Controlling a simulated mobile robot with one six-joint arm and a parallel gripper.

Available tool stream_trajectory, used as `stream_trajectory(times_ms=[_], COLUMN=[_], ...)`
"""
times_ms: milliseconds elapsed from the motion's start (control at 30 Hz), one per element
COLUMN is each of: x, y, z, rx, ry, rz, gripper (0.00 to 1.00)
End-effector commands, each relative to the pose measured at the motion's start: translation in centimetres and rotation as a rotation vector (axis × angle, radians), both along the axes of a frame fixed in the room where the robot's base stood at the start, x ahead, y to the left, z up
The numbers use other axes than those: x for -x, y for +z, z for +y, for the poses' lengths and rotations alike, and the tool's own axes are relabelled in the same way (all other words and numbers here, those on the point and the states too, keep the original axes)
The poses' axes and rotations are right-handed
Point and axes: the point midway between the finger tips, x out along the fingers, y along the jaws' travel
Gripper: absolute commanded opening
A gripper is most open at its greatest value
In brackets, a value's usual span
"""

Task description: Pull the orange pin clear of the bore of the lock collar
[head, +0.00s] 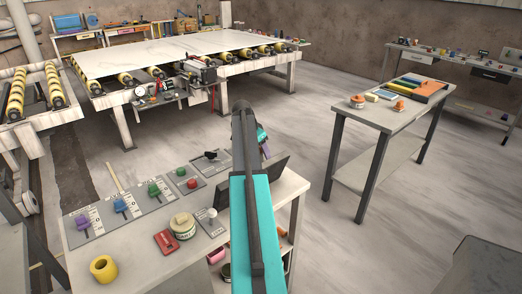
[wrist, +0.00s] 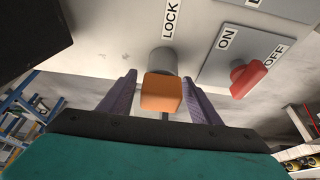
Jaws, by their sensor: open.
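The orange pin (wrist: 162,92) shows in the wrist view as a square-ended orange head, near the middle. Behind it the grey lock collar (wrist: 163,61) stands out from a pale panel, under the word LOCK. The pin's head sits against the collar; any shank in the bore is hidden. My gripper (wrist: 160,84) is open, with one purple finger left of the pin and the other right of it. I cannot tell whether either finger touches it. In the head view my arm hides the pin and collar.
A red switch (wrist: 248,78) marked ON and OFF is close to the right of the collar. In the head view, a bench panel carries a purple knob (head: 82,223) and other coloured knobs. A yellow roll (head: 104,268) and a tin (head: 183,226) stand on the bench.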

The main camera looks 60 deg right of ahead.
Motion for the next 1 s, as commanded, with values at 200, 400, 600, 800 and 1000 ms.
stream_trajectory(times_ms=[200, 400, 600, 800, 1000], x=[0.0, 0.1, 0.1, 0.1, 0.1], y=[0.0, 0.0, 0.2, 0.6, 1.2], z=[0.0, 0.0, -0.1, -0.1, -0.1], rx=[0.0, 0.0, 0.0, 0.0, 0.0], ry=[0.0, -0.001, -0.001, -0.001, -0.002], rz=[0.0, 0.001, 0.0, 0.001, 0.0], gripper=[0.49, 0.16, 0.08, 0.08, 0.08])
